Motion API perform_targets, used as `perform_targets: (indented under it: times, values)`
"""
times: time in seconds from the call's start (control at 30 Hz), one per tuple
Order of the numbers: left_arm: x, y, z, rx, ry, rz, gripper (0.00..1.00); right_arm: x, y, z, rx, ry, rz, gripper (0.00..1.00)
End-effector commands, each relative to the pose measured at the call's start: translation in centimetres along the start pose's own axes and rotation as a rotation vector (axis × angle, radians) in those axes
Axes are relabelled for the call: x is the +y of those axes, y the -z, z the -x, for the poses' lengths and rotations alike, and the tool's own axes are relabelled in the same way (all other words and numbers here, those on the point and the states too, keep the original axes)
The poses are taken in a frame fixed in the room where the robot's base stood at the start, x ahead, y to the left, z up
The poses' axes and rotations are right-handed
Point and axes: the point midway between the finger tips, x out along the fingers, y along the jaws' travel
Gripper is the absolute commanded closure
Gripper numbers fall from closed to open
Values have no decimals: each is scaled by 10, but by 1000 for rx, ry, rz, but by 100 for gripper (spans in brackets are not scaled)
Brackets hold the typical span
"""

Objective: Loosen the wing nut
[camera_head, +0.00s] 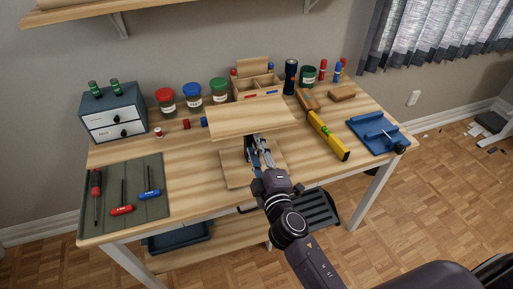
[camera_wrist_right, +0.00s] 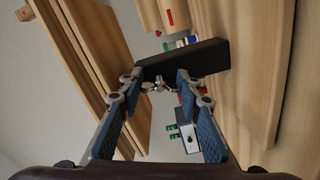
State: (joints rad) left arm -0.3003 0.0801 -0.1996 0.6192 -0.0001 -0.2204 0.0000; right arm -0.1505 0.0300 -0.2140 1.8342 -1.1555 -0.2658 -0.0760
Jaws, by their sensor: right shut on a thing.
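The wing nut (camera_wrist_right: 158,84) is a small silver piece between my right gripper's fingertips in the right wrist view, in front of a dark bar (camera_wrist_right: 185,60). In the head view it is hidden by the gripper and the tilted wooden board (camera_head: 238,117). My right gripper (camera_head: 254,146) reaches in under the front edge of this board, above a flat wooden base board (camera_head: 233,172). In the wrist view my right gripper (camera_wrist_right: 157,88) has its blue-padded fingers on either side of the nut and is shut on it. My left gripper is not in view.
A green mat (camera_head: 148,205) with screwdriver and hex keys lies left, below a small drawer box (camera_head: 112,115). Jars stand along the back. The board overhangs my gripper closely.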

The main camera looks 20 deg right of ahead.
Motion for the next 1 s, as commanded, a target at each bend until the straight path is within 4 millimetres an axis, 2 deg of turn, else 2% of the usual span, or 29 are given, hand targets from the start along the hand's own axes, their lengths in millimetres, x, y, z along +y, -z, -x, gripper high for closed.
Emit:
perform_targets:
  times: [0.5,1.0]
  values:
    - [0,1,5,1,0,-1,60,1,0,0,0,-1,408,92]
    - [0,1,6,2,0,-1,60,1,0,0,-1,-1,531,92]
